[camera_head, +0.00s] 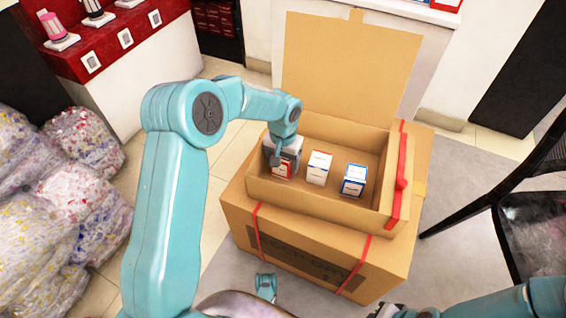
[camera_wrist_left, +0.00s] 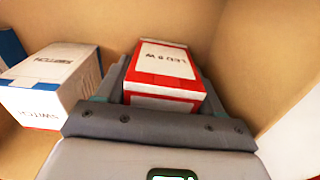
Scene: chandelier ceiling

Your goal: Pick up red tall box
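The red tall box (camera_wrist_left: 165,72) is white with red bands and stands in the left part of the open carton (camera_head: 322,208). It also shows in the head view (camera_head: 283,170), partly hidden by my left gripper (camera_head: 282,158). In the left wrist view my left gripper (camera_wrist_left: 165,90) has one finger on each side of this box, close to its walls. I cannot tell whether both fingers press on it. The box appears to rest in the carton. My right arm shows at the lower right in the head view, its gripper mostly cut off by the bottom edge.
A white box (camera_head: 319,168) and a white-and-blue box (camera_head: 354,180) stand to the right in the same carton. The carton has walls and a raised back flap (camera_head: 345,65). A chair (camera_head: 530,220) stands right, filled clear bags (camera_head: 60,210) left.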

